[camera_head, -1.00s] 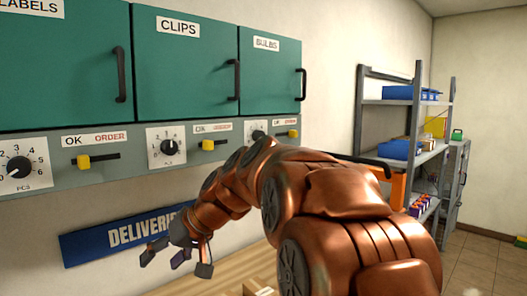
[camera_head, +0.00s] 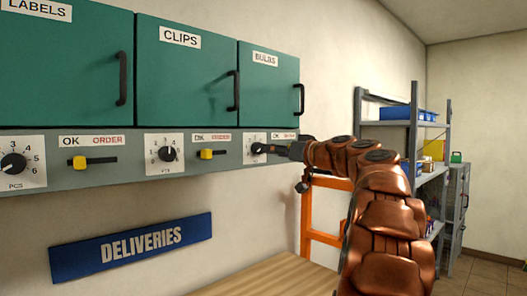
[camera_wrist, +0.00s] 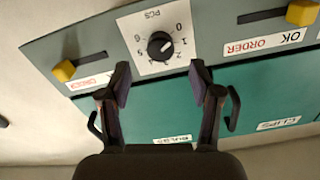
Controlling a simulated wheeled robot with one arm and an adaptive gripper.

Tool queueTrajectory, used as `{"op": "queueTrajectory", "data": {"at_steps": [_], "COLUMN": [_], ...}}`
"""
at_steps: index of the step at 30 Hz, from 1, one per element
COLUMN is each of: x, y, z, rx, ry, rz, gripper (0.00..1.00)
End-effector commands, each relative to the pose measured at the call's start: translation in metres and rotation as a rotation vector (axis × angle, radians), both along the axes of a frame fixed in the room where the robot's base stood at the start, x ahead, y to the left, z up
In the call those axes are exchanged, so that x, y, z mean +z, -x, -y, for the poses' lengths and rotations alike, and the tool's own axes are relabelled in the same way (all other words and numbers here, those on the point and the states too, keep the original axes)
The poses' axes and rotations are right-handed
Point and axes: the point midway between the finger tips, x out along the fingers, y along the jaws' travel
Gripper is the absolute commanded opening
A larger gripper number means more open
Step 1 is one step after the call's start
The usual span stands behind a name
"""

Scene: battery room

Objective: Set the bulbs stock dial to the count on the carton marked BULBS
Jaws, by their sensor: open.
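The bulbs stock dial is a black knob on a white numbered plate, below the green door marked BULBS (camera_head: 272,80). In the head view the dial (camera_head: 258,148) is partly covered by my gripper (camera_head: 278,150). In the wrist view, which is upside down, the dial (camera_wrist: 160,45) shows whole; its white mark seems to lie near 1 or 2, too small to be sure. My gripper (camera_wrist: 160,78) is open and empty, its fingers spread to either side, with the knob just beyond the tips. No carton marked BULBS shows.
A yellow slider (camera_wrist: 64,71) sits beside the dial plate, with another (camera_wrist: 302,13) on the other side. The CLIPS dial (camera_head: 168,153) is left along the panel. A blue DELIVERIES sign (camera_head: 131,248) hangs below, over a wooden top (camera_head: 262,281). Shelving (camera_head: 415,150) stands right.

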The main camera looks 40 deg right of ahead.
Motion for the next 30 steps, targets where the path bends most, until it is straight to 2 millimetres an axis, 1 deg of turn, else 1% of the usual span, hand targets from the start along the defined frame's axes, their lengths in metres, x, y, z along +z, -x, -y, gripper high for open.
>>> {"op": "queueTrajectory", "data": {"at_steps": [1,6,12,16,23,30], "x": [0.001,0.001,0.000,0.000,0.000,0.000], "y": [-0.008,-0.033,-0.052,-0.057,-0.057,-0.057], "z": [0.000,0.001,0.001,0.001,0.001,0.001], "rx": [0.000,-0.002,0.001,0.001,0.001,0.000], "ry": [0.000,0.000,0.000,-0.001,-0.001,-0.001], "rz": [-0.004,-0.004,-0.003,-0.002,-0.002,-0.002], "gripper": [0.64,0.64,0.64,0.64,0.64,0.40]}}
